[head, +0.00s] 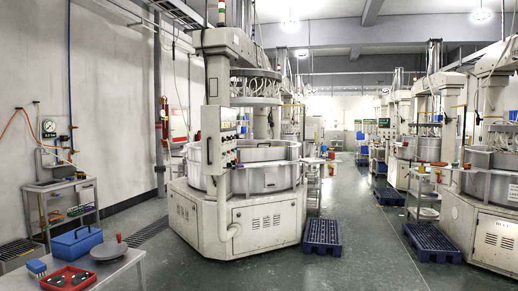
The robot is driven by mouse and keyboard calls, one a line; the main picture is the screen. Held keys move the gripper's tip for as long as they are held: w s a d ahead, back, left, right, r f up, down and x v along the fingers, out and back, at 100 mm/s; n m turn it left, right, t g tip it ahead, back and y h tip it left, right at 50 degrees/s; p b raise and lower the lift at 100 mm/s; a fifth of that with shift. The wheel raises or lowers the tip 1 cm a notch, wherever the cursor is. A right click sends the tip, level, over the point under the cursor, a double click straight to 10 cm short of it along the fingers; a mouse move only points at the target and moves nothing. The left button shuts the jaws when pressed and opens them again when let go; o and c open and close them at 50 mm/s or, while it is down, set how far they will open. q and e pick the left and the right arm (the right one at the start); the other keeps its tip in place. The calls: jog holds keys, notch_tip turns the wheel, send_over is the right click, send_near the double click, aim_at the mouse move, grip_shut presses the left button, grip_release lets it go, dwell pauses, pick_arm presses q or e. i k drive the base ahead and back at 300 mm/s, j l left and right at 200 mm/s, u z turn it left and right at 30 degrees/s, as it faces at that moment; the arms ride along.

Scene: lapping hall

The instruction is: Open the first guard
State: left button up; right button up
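The nearest lapping machine (262,228) stands in the middle of the head view, with a pale cabinet base. A round metallic guard (268,180) wraps around its working area, and a curved front panel with what looks like a handle faces me. The panel appears to be standing in place at the front; its latch is too small to make out. The machine's control panel (222,150) stands upright at the guard's left and hides part of it. Neither of my grippers is in view.
A table (128,262) at the lower left holds a blue toolbox (76,243) and a round plate with a red knob (109,249). A blue pallet (323,237) lies right of the machine. A second machine (485,210) stands at the right.

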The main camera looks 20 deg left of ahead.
aim_at(264, 154)
jog(key=i+j+u, duration=0.2)
jog(key=i, duration=0.2)
jog(key=i+u, duration=0.2)
jog(key=i, duration=0.2)
jog(key=i+j+u, duration=0.1)
jog(key=i+u, duration=0.15)
jog(key=i, duration=5.1)
